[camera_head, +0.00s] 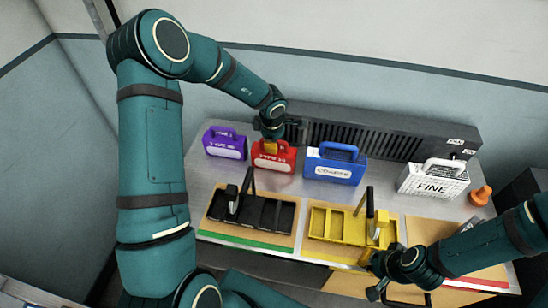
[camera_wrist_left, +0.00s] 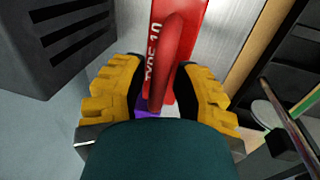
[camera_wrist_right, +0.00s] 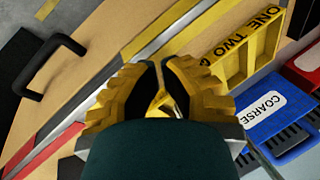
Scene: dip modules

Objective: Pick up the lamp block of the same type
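A red block with a looped handle stands at the back of the table (camera_head: 273,158), between a purple block (camera_head: 225,143) and a blue block marked COARSE (camera_head: 335,163). A white block marked FINE (camera_head: 433,179) stands to the right. My left gripper (camera_head: 271,143) is over the red block. In the left wrist view its fingers (camera_wrist_left: 160,88) are spread on either side of the red handle (camera_wrist_left: 175,50), with a gap; contact is not visible. My right gripper (camera_wrist_right: 160,70) has its fingertips together above the table's front; it looks empty.
A black tray (camera_head: 250,213) and a yellow tray (camera_head: 352,228) with upright levers lie in front of the blocks. A dark ribbed unit (camera_head: 380,138) runs behind them. An orange knob (camera_head: 480,195) is at the right. A black handle (camera_wrist_right: 48,68) shows on a wooden board.

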